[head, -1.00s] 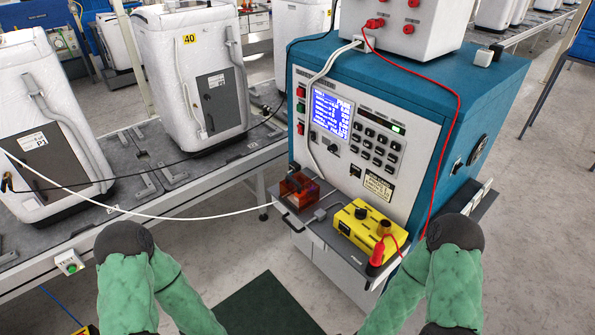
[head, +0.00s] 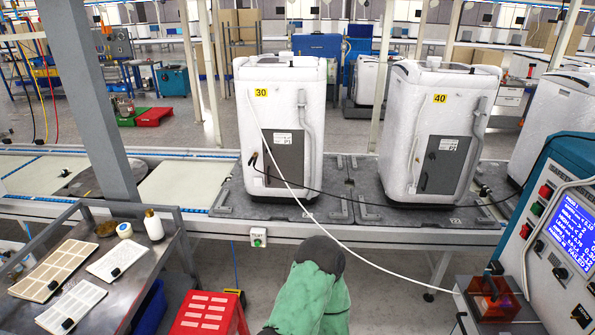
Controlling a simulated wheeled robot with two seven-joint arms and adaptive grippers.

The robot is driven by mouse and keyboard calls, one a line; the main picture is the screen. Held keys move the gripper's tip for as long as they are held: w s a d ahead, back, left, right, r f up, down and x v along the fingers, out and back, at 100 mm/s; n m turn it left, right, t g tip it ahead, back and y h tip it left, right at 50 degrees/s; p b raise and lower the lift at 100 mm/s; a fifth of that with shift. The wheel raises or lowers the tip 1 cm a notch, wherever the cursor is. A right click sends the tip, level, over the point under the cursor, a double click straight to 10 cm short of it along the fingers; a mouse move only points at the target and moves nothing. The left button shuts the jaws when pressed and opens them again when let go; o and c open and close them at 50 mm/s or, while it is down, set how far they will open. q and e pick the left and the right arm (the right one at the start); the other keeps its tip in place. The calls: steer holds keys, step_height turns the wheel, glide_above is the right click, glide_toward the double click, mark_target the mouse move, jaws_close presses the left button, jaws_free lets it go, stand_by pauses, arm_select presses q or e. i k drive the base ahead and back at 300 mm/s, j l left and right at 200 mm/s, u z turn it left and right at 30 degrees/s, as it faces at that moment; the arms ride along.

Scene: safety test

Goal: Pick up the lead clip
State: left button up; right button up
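A small dark clip (head: 254,160) shows at the front of the white unit marked 30 (head: 282,120). Its exact shape and what it grips are too small to tell. A black lead (head: 335,193) runs from near it to the right, past the unit marked 40. A white lead (head: 375,262) crosses the front of unit 30 and reaches an orange box (head: 493,300) at the right. My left arm, in a green sleeve with a dark rounded joint, rises at bottom centre, well below the clip. Neither gripper is in view.
A conveyor (head: 350,232) carries the units. The blue test cabinet (head: 570,170) stands at right. A metal cart (head: 150,262) with trays and a white bottle (head: 153,225) is at left, beside a grey pillar (head: 88,100). A red slotted stool (head: 208,312) stands near my arm.

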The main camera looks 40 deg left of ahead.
mark_target(254, 157)
steer(key=i+u, duration=0.1)
steer(key=u, duration=0.3)
steer(key=i+u, duration=0.1)
steer(key=u, duration=0.3)
steer(key=i+u, duration=0.1)
steer(key=u, duration=0.3)
